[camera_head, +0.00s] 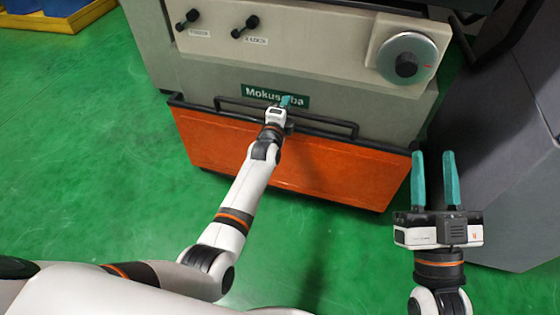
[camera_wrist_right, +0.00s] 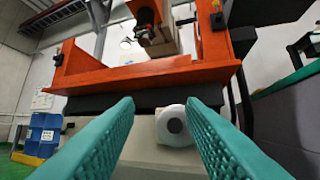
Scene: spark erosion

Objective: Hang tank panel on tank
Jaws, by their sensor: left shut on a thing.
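The tank panel (camera_head: 345,172) is a wide orange plate with a black upper edge and a black bar handle (camera_head: 330,127). It hangs low in front of the grey machine body, slightly tilted in the head view. My left gripper (camera_head: 286,102) is shut on the handle near its middle; its fingertips hide part of it. My right gripper (camera_head: 432,156) is open and empty, to the right of the panel, and its fingers also show in the right wrist view (camera_wrist_right: 160,103). The orange tank (camera_wrist_right: 120,76) shows above them in that view, with its front open.
The grey machine (camera_head: 345,75) carries a large dial (camera_head: 407,58) and two black knobs. A dark grey cabinet (camera_head: 505,150) stands close to my right gripper. Blue bins (camera_wrist_right: 43,135) stand far off. The green floor (camera_head: 90,130) at left is free.

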